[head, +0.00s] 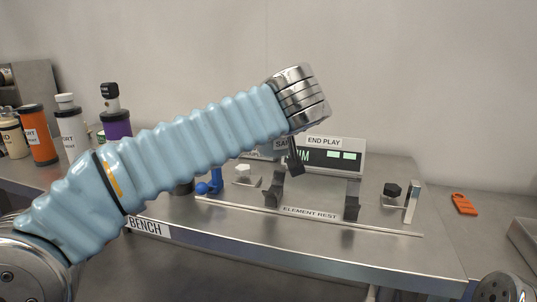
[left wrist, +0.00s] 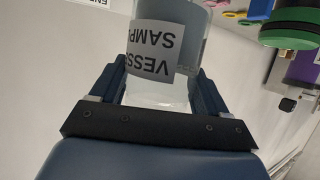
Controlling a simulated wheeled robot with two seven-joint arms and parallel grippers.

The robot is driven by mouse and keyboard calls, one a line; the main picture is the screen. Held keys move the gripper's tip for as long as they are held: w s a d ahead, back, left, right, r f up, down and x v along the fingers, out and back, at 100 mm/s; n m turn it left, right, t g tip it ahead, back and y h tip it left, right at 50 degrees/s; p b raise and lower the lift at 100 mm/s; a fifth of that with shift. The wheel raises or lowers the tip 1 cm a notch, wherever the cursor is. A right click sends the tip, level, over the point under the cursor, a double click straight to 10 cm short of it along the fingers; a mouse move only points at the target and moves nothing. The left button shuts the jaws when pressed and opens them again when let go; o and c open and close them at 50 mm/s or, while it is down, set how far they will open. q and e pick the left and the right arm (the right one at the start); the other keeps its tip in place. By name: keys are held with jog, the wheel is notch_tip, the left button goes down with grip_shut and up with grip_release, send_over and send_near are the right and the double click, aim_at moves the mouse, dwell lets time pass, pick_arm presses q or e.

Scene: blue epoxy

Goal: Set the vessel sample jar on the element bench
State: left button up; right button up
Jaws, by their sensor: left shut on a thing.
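The vessel sample jar (left wrist: 172,40) is a clear jar with grey contents and a white label, seen upside down in the left wrist view. My left gripper (left wrist: 155,88) is shut on it, one dark finger on each side. In the head view my blue-sleeved left arm crosses the picture and hides most of the jar; a labelled part of it (head: 281,144) shows below the wrist, above the bench's back part. The steel bench (head: 350,250) has a front label reading "BENCH"; my arm hides the label's left part. My right gripper is not in view.
An element rest (head: 310,213) with two dark supports stands on the bench. Behind it is an end play display (head: 335,157). A black-knobbed bracket (head: 405,198) stands right. Several bottles, including an orange one (head: 37,135), stand left. An orange tag (head: 463,204) lies right. The bench's front strip is clear.

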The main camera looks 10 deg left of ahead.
pick_arm(q)
jog(key=w+f, duration=0.3)
jog(key=w, duration=0.1)
jog(key=w+d+f, duration=0.1)
jog(key=w+f, duration=0.3)
jog(key=w+d+f, duration=0.1)
jog(key=w+f, duration=0.3)
jog(key=shift+w+d+f, duration=0.15)
jog(key=shift+w+f, duration=0.1)
jog(key=shift+w, duration=0.05)
jog(key=shift+f, duration=0.5)
jog(key=shift+f, duration=0.1)
jog(key=o, duration=1.3)
jog(key=shift+c, duration=0.2)
